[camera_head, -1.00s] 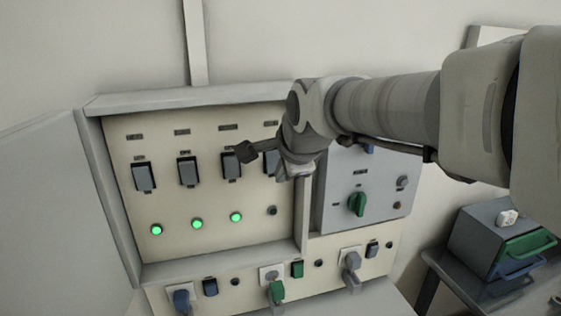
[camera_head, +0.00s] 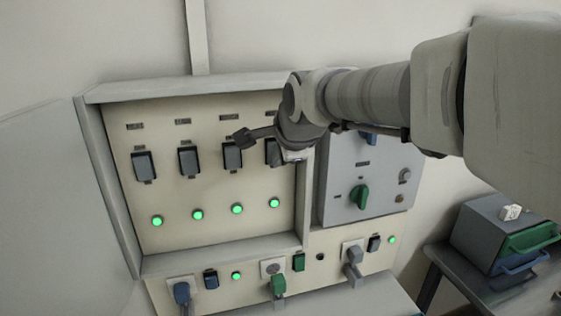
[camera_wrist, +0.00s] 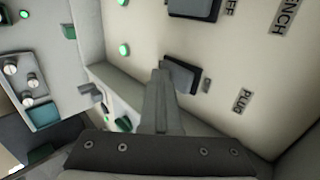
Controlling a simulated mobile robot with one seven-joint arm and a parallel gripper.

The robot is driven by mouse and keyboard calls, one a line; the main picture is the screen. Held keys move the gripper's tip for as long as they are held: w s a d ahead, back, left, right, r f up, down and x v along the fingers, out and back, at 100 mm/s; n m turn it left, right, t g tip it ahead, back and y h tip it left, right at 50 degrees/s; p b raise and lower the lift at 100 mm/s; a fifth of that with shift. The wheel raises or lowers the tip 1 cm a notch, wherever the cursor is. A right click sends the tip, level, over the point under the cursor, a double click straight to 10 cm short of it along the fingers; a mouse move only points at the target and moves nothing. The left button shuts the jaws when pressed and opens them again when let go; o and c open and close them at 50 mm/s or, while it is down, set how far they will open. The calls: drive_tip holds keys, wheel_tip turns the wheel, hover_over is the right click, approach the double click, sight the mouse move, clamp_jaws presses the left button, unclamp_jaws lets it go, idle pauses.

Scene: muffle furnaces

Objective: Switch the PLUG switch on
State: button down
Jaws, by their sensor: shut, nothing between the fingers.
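The PLUG switch (camera_head: 271,152) is the rightmost dark rocker in the cabinet's top row. My gripper partly covers it in the head view. In the wrist view the PLUG switch (camera_wrist: 184,76) shows beside the PLUG label (camera_wrist: 243,100). My gripper (camera_wrist: 160,80) is shut and empty, with its tips at the edge of this rocker; whether they touch it I cannot tell. In the head view my gripper (camera_head: 291,156) is at the right end of the row. The green lamp (camera_head: 274,203) below the PLUG switch is lit.
Other rockers (camera_head: 189,161) with lit green lamps stand to the left. The cabinet's divider (camera_head: 307,190) and a grey panel with a green knob (camera_head: 360,197) are close on the right. Plugs and sockets (camera_head: 278,284) line the lower strip. The open door (camera_head: 55,200) is at left.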

drive_tip(key=shift+r, duration=0.1)
drive_tip(key=shift+r+p, duration=0.6)
drive_tip(key=shift+r, duration=0.2)
drive_tip(key=shift+s, duration=0.1)
